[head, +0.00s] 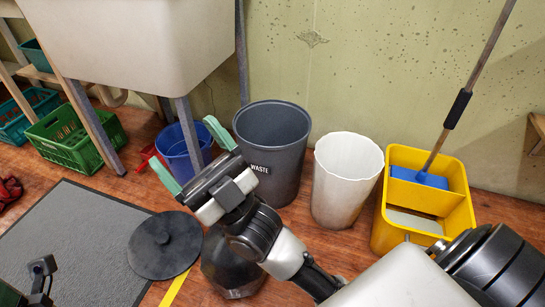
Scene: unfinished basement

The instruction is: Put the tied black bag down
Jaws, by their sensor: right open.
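A dark, rounded, shiny shape that looks like the black bag (229,272) is on the wooden floor in the head view, partly hidden under my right wrist. Its tied top cannot be made out. My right gripper (183,140) has two green fingers spread wide apart with nothing held between them. It is above and beyond the bag, in front of the blue bucket in the picture. Part of my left gripper (28,285) shows at the lower left corner. Its fingertips are mostly out of the picture, so its opening cannot be told.
A black round lid (165,243) lies left of the bag, partly over the grey mat (75,240). The grey waste bin (272,150), white bin (345,180) and yellow mop bucket (425,200) stand along the wall. A blue bucket (178,150) stands near the sink (135,45).

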